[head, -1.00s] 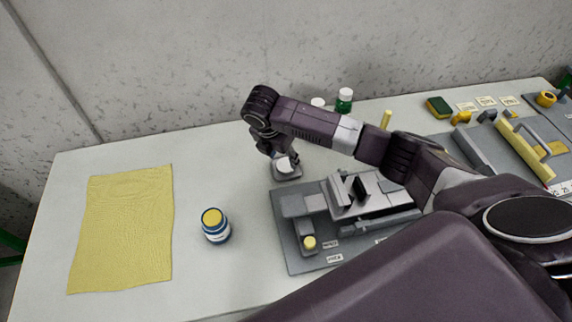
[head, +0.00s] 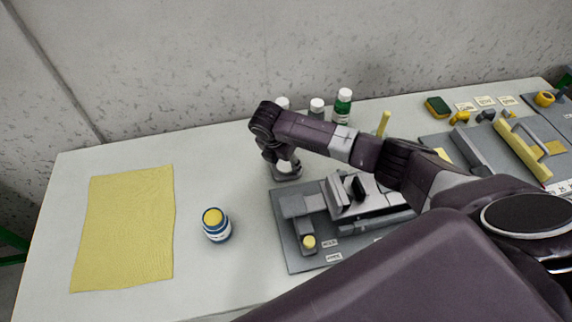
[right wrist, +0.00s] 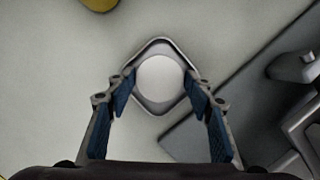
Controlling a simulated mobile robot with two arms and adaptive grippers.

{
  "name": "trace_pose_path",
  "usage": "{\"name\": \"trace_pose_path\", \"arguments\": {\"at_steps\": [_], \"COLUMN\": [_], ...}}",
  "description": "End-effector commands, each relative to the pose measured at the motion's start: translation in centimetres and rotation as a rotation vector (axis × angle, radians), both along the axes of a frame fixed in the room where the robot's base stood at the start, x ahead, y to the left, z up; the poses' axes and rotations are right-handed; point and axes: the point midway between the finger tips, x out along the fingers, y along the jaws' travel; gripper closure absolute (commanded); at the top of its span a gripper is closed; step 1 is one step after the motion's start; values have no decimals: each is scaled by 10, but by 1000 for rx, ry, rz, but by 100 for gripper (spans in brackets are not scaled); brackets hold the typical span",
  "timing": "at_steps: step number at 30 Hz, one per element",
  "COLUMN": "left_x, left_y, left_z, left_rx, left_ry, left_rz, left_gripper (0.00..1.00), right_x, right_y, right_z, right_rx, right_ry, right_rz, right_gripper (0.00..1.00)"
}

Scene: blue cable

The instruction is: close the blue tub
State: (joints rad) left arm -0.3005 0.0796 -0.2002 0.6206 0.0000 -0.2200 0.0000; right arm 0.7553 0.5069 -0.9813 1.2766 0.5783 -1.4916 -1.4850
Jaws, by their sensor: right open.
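The blue tub (head: 217,226) stands upright on the table, left of the grey fixture board, with a yellow top face and a pale label. I cannot tell whether the yellow is its contents or a cover. A round white disc, perhaps its lid (right wrist: 160,80), lies in a grey diamond-shaped holder (head: 287,176). My right gripper (head: 281,160) is over this holder, pointing down. In the right wrist view its open fingers (right wrist: 160,92) are on either side of the disc, and contact cannot be told. My left gripper is not in view.
A yellow cloth (head: 122,230) lies at the left. The grey fixture board (head: 300,262) is close to the holder's right. A sponge (head: 438,107) and another board are farther right. The table around the tub is clear.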

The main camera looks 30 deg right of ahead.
Motion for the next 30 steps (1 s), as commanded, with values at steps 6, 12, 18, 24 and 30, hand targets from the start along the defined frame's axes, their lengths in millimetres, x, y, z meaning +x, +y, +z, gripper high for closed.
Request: {"name": "trace_pose_path", "arguments": {"at_steps": [6,12,18,24,30], "left_x": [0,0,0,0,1], "left_y": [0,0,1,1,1], "left_z": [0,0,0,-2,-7], "left_rx": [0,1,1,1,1], "left_ry": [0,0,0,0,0], "left_rz": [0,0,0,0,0], "left_gripper": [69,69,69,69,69], "right_x": [0,0,0,1,2], "right_y": [0,0,0,0,0], "right_z": [0,0,3,21,66], "right_rx": [0,0,1,0,1], "right_ry": [0,0,-1,-2,-7], "right_rz": [0,-1,-1,0,0], "right_gripper": [64,68,68,68,68]}}
